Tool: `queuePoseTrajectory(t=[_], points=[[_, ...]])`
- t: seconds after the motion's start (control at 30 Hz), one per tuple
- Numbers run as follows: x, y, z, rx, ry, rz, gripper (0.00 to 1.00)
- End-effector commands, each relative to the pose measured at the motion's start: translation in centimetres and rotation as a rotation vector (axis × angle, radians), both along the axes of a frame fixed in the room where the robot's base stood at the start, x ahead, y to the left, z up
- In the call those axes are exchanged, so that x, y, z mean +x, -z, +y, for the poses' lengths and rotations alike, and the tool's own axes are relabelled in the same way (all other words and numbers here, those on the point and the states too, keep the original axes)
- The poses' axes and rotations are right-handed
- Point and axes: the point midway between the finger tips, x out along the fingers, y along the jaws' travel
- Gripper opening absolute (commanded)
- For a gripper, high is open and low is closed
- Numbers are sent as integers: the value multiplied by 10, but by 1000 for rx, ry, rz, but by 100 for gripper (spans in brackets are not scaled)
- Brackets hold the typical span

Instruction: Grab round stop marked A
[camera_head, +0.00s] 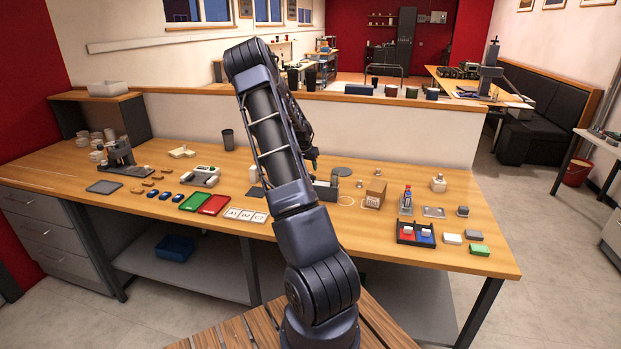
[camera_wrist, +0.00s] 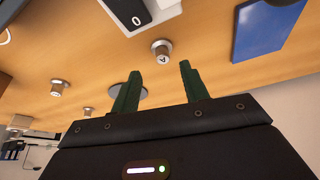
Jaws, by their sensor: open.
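In the head view my arm hides much of my gripper, and I cannot tell which small knob there is A.
Other small round stops (camera_wrist: 58,87) stand to the left in the wrist view. A cardboard box (camera_head: 375,195) stands on the table right of my arm.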

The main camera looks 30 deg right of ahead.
Motion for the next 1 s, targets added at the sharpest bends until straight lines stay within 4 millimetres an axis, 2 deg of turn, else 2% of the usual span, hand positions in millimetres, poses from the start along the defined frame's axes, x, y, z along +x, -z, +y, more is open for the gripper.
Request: queuePoseTrajectory(t=[0.27, 0.5, 0.77, 0.8, 0.87, 1.0], points=[[6, 17, -5, -1, 0, 0, 45], [15, 46, -14, 0, 1, 0, 45], [16, 51, -16, -2, 0, -1, 45], [16, 51, -16, -2, 0, -1, 43], [16, 51, -16, -2, 0, -1, 31], [16, 51, -16, -2, 0, -1, 4]])
